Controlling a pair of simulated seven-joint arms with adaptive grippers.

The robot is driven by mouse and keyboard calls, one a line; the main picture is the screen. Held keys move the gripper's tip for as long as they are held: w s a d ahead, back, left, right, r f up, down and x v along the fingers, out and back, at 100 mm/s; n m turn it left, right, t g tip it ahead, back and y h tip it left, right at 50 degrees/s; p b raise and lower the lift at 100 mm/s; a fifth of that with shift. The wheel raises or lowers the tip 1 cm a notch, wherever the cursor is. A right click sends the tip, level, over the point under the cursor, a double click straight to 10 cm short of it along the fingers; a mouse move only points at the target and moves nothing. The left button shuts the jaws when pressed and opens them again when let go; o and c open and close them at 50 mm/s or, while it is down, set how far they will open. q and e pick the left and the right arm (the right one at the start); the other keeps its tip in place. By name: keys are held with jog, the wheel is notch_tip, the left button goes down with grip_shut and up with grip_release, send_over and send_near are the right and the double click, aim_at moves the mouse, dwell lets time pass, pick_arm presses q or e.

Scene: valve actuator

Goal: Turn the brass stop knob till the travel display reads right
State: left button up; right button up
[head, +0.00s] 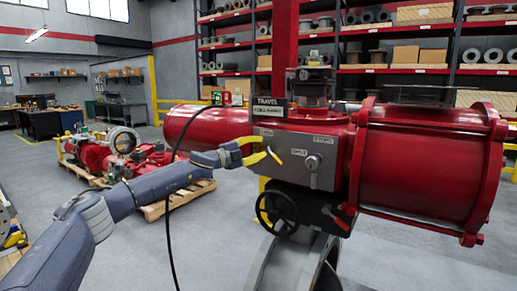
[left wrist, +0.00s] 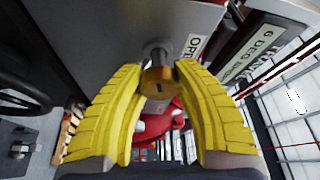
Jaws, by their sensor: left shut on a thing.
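The brass stop knob (left wrist: 158,84) shows in the left wrist view on a short metal stem from the grey actuator box. My left gripper (head: 264,152) has its yellow fingers shut on the knob, one on each side. It also fills the left wrist view (left wrist: 160,92). In the head view the fingers largely hide the knob. The travel display (head: 270,108) sits on top of the box, under a TRAVEL sign. Its text starts with "6 DEG"; the last word is too small to be sure of. My right gripper is in neither view.
The red actuator cylinder (head: 425,165) stands to the right of the grey box (head: 327,148). A black handwheel (head: 278,213) is below the box. A pallet with red parts (head: 110,150) stands on the floor behind my left arm. Stocked shelves line the back.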

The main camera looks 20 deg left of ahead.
pick_arm(q)
jog(key=shift+d+m+g, duration=0.1)
jog(key=shift+m+g, duration=0.4)
jog(key=shift+m, duration=0.9)
jog(key=o, duration=1.3)
jog(key=shift+o, duration=0.2)
jog(key=shift+s, duration=0.1)
jog(key=v, duration=1.2)
jog(key=shift+r, duration=0.3)
